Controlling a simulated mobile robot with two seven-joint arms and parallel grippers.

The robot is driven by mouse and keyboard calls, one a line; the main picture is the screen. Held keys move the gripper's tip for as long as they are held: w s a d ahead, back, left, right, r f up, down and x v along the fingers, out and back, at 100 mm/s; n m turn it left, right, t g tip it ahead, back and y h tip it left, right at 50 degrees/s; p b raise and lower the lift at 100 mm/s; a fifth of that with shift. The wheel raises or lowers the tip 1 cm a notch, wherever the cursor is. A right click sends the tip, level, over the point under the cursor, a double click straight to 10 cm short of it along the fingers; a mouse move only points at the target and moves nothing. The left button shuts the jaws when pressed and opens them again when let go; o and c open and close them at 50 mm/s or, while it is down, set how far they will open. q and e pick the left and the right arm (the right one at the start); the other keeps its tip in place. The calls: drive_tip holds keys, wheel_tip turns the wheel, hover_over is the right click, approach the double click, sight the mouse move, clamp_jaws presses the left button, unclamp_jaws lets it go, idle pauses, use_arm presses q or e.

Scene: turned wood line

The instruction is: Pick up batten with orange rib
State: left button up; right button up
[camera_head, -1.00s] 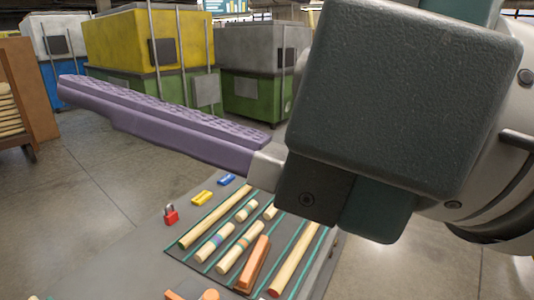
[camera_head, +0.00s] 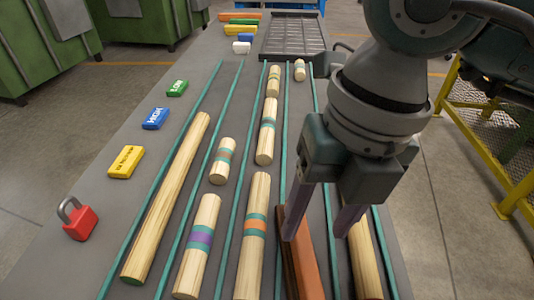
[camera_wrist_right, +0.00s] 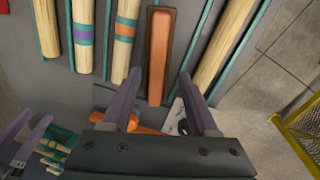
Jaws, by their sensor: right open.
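The batten with orange rib, a reddish-brown bar with a raised orange strip along its top, lies lengthwise on the dark table in the head view (camera_head: 307,270) and shows in the wrist view (camera_wrist_right: 158,55). My right gripper (camera_head: 322,222) is open and empty above it, pointing down. In the wrist view, its purple fingers (camera_wrist_right: 160,86) are on either side of the batten's near end, seemingly above it; contact cannot be told. In the head view, part of the batten is behind a finger. My left gripper (camera_wrist_right: 30,128) shows small at the wrist view's lower left, its fingers apart.
Wooden rods with coloured bands (camera_head: 256,235) lie left of the batten, and a plain rod (camera_head: 363,262) lies close on its right. Thin teal strips (camera_head: 236,205) divide the table. A red padlock (camera_head: 80,222) and coloured blocks (camera_head: 125,161) line the left edge. A dark tray (camera_head: 292,38) stands behind.

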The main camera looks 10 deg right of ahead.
sight(305, 247)
drive_tip(key=f, duration=0.3)
drive_tip(key=a+f, duration=0.1)
drive_tip(key=f, duration=0.1)
drive_tip(key=shift+s+a+f, duration=0.1)
drive_tip(key=shift+s+f, duration=0.05)
drive_tip(key=shift+f, duration=0.25)
drive_tip(key=shift+c, duration=0.3)
clamp_jaws()
